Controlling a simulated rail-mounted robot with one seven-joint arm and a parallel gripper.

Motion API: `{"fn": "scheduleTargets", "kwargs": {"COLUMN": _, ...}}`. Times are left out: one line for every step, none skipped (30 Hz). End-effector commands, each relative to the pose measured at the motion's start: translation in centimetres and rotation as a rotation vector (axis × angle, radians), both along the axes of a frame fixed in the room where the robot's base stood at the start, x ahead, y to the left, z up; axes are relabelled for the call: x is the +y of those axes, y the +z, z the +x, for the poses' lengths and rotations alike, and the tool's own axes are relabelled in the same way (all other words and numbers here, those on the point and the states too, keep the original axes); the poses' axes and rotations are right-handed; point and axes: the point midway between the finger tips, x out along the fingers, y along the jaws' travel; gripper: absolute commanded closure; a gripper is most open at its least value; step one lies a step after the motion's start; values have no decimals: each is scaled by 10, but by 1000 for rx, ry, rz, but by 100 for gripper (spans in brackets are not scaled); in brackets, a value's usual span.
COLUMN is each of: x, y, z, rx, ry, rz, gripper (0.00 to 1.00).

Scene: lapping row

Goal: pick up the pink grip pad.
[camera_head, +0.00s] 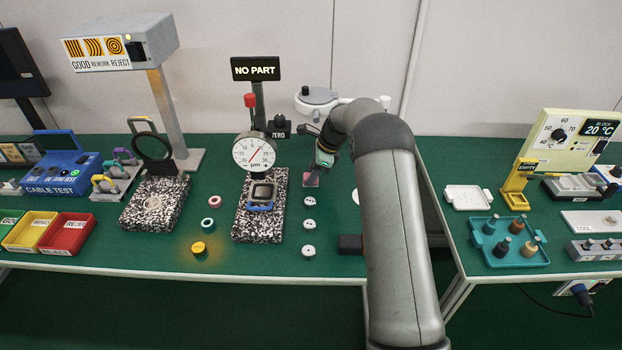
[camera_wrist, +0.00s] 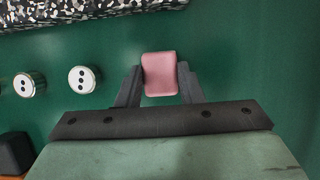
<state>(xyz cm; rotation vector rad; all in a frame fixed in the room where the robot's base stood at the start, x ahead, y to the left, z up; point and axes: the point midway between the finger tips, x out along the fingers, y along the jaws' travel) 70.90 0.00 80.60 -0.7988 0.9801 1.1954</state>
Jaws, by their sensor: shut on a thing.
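The pink grip pad (camera_wrist: 160,73) is a small rounded pink block between the two dark fingers of my gripper (camera_wrist: 160,90) in the wrist view. The fingers are shut on its sides.
The speckled plate (camera_head: 278,222) with a dial gauge (camera_head: 254,152) stands left. A black block (camera_head: 350,244) lies near the front edge.

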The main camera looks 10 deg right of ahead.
Motion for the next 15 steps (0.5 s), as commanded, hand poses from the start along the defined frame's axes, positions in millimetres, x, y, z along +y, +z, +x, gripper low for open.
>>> {"fn": "scheduleTargets", "kwargs": {"x": 0, "y": 0, "z": 0, "rx": 0, "ry": 0, "rz": 0, "gripper": 88}}
{"fn": "scheduleTargets", "kwargs": {"x": 0, "y": 0, "z": 0, "rx": 0, "ry": 0, "rz": 0, "gripper": 88}}
{"fn": "scheduleTargets", "kwargs": {"x": 0, "y": 1, "z": 0, "rx": -1, "ry": 0, "rz": 0, "gripper": 88}}
{"fn": "scheduleTargets", "kwargs": {"x": 0, "y": 2, "z": 0, "rx": -1, "ry": 0, "rz": 0, "gripper": 88}}
{"fn": "scheduleTargets", "kwargs": {"x": 0, "y": 3, "z": 0, "rx": -1, "ry": 0, "rz": 0, "gripper": 88}}
{"fn": "scheduleTargets", "kwargs": {"x": 0, "y": 5, "z": 0, "rx": -1, "ry": 1, "rz": 0, "gripper": 88}}
{"fn": "scheduleTargets", "kwargs": {"x": 0, "y": 7, "z": 1, "rx": -2, "ry": 0, "rz": 0, "gripper": 88}}
{"fn": "scheduleTargets", "kwargs": {"x": 0, "y": 9, "z": 1, "rx": -2, "ry": 0, "rz": 0, "gripper": 88}}
{"fn": "scheduleTargets", "kwargs": {"x": 0, "y": 13, "z": 1, "rx": -3, "ry": 1, "rz": -1, "gripper": 88}}
{"fn": "scheduleTargets", "kwargs": {"x": 0, "y": 16, "z": 1, "rx": -3, "ry": 1, "rz": -1, "gripper": 88}}
{"fn": "scheduleTargets", "kwargs": {"x": 0, "y": 20, "z": 1, "rx": -3, "ry": 1, "rz": -1, "gripper": 88}}
{"fn": "scheduleTargets", "kwargs": {"x": 0, "y": 26, "z": 1, "rx": -2, "ry": 0, "rz": 0, "gripper": 88}}
{"fn": "scheduleTargets", "kwargs": {"x": 0, "y": 32, "z": 1, "rx": -3, "ry": 0, "rz": -1, "gripper": 88}}
{"fn": "scheduleTargets", "kwargs": {"x": 0, "y": 37, "z": -2, "rx": -3, "ry": 0, "rz": -1, "gripper": 88}}
{"fn": "scheduleTargets", "kwargs": {"x": -2, "y": 43, "z": -8, "rx": -3, "ry": -1, "rz": -1, "gripper": 88}}
